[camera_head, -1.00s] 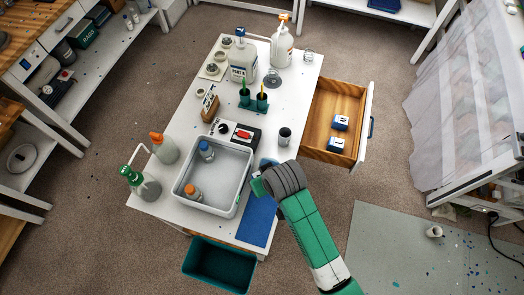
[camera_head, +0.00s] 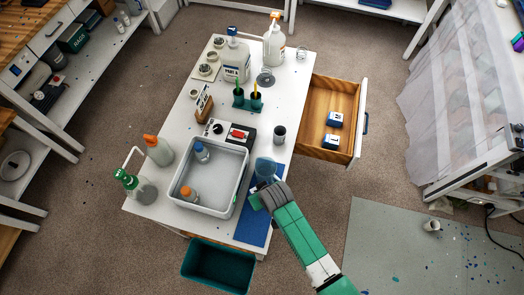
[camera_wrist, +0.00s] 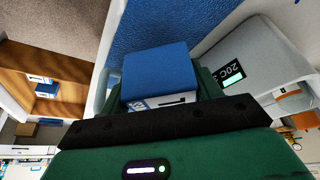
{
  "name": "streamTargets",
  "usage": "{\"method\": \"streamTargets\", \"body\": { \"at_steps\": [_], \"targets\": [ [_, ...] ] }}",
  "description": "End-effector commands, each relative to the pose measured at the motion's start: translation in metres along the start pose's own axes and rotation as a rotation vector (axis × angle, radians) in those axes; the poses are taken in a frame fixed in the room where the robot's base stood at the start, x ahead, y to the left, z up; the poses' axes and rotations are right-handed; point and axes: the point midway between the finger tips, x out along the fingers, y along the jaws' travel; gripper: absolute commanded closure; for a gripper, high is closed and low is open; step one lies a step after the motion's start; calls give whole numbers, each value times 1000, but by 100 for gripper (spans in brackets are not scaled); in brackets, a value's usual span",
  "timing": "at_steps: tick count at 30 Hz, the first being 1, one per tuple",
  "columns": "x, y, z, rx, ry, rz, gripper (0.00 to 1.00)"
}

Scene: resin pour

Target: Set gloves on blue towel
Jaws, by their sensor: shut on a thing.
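A small blue and white box (camera_wrist: 160,78), apparently the gloves, is held between the green fingers of my gripper (camera_wrist: 163,92) in the wrist view. My gripper is shut on it. The blue towel (camera_head: 252,217) lies along the near right side of the white table, right of the grey tub. In the wrist view the towel (camera_wrist: 165,25) shows behind the box. In the head view my gripper (camera_head: 257,197) is over the towel, and my wrist hides the held box. I cannot tell whether the box touches the towel.
The grey tub (camera_head: 210,206) with two bottles is close on the left. The open drawer (camera_head: 316,108) on the right holds two blue and white boxes (camera_head: 333,130). A teal bin (camera_head: 217,267) stands below the table's near edge.

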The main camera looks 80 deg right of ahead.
Motion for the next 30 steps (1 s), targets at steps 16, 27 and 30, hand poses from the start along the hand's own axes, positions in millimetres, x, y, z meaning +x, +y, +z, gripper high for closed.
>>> {"method": "streamTargets", "body": {
  "at_steps": [16,27,30],
  "targets": [
    [34,0,14,0,-1,0,59],
    [33,0,14,0,-1,0,15],
    [27,0,12,0,-1,0,15]
  ]
}}
